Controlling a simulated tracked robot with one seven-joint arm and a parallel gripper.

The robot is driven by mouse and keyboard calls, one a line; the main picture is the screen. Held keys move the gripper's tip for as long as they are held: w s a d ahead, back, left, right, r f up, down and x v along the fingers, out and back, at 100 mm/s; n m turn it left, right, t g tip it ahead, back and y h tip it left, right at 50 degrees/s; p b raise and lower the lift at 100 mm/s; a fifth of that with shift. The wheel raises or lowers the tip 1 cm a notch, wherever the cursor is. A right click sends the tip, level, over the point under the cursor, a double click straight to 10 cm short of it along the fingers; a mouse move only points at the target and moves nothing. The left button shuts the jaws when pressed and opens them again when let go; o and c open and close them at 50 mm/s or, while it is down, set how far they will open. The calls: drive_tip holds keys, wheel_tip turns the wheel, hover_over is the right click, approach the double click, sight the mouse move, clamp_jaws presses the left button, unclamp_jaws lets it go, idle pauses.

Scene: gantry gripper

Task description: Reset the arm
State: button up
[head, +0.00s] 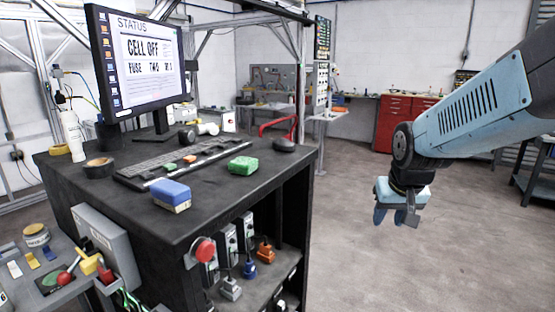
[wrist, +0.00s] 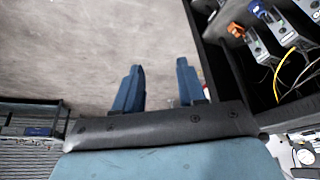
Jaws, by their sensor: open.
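My light-blue arm (head: 480,105) reaches in from the right in the head view. My gripper (head: 394,217) hangs at its end, pointing down over bare floor, to the right of the black desk (head: 300,215) and apart from it. In the wrist view my gripper (wrist: 160,88) shows two dark blue fingers set apart, with only grey floor between and beyond them. Nothing is held.
On the desk stand a monitor (head: 138,55) reading "CELL OFF", a keyboard (head: 170,163), a blue block (head: 171,194) and a green block (head: 243,165). Plugged modules (head: 230,250) fill the desk's open shelf. A red cabinet (head: 395,115) stands far back. The floor (head: 400,275) is clear.

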drive_tip(key=s+a+r+t, duration=0.1)
drive_tip(key=s+r, duration=0.6)
drive_tip(key=s, duration=0.4)
drive_tip(key=shift+s+a+r+n, duration=0.25)
drive_tip(key=shift+s+r+n, duration=0.05)
drive_tip(key=shift+r+n, duration=0.1)
